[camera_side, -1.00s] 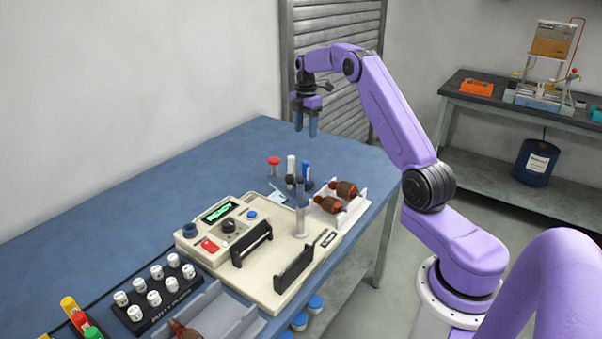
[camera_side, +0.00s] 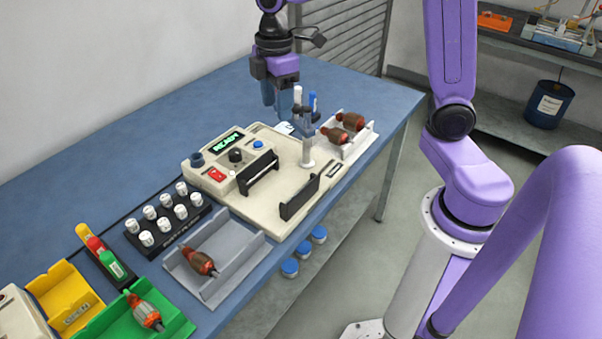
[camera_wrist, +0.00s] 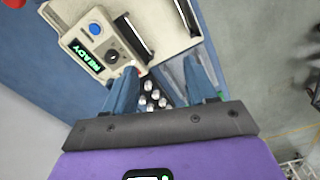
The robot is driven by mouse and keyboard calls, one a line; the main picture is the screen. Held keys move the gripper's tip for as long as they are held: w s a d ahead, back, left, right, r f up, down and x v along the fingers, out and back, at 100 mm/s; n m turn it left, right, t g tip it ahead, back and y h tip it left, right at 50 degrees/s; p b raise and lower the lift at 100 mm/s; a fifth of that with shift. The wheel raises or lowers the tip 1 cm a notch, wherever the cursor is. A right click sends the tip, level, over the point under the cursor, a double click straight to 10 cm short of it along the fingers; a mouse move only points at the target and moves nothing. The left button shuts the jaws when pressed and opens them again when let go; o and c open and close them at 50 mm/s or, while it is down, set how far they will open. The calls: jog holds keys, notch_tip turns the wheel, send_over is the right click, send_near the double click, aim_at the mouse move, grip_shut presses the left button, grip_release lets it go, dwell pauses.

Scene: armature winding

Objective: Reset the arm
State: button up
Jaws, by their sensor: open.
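My gripper (camera_side: 277,108) is open and empty in the side view, with its blue fingers pointing down behind the winding machine (camera_side: 235,200).
Two armatures (camera_side: 350,122) lie in a white tray at the machine's right. A grey tray (camera_side: 235,265) holds one armature. A green bin (camera_side: 180,330) holds another, beside a yellow bin (camera_side: 60,285). A black rack (camera_side: 160,250) holds several white spools. The table's back left is clear.

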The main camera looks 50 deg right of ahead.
jog(key=s+f+m, duration=0.1)
jog(key=s+f, duration=0.2)
jog(key=s, duration=2.1)
jog(key=shift+a, duration=0.15)
